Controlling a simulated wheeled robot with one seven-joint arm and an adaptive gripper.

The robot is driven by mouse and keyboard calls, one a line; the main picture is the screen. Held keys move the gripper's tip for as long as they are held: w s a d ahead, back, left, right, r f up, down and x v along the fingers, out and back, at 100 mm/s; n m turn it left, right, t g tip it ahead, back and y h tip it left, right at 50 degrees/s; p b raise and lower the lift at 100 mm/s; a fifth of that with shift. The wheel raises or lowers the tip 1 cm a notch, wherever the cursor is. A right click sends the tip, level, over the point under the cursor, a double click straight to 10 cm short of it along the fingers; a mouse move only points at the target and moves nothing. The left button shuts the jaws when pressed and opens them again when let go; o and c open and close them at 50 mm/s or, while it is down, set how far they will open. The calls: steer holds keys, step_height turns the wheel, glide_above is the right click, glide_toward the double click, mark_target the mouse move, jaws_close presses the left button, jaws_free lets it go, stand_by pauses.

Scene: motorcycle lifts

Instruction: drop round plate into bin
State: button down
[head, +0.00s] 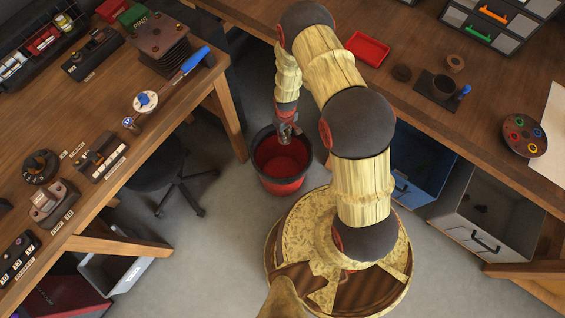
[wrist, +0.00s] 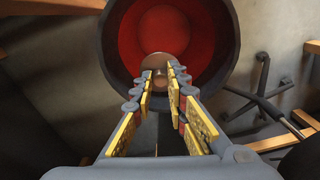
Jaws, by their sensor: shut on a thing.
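My gripper (head: 290,138) points down over the bin. In the wrist view my gripper (wrist: 160,77) is shut on a small round brownish plate (wrist: 158,62), held between the fingertips in line with the bin's opening. In the head view the plate is too small to make out clearly.
The left bench (head: 130,185) carries labelled holders and tools. The right bench (head: 400,65) carries a red tray (head: 367,49) and a round palette (head: 524,135). A dark wheeled stool (head: 178,185) stands left of the bin. Floor around the bin is mostly clear.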

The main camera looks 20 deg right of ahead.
steer(key=shift+f+b, duration=1.4)
steer(key=shift+f, duration=1.1)
steer(key=c, duration=1.7)
jaws_free()
step_height(320, 180, up, 12)
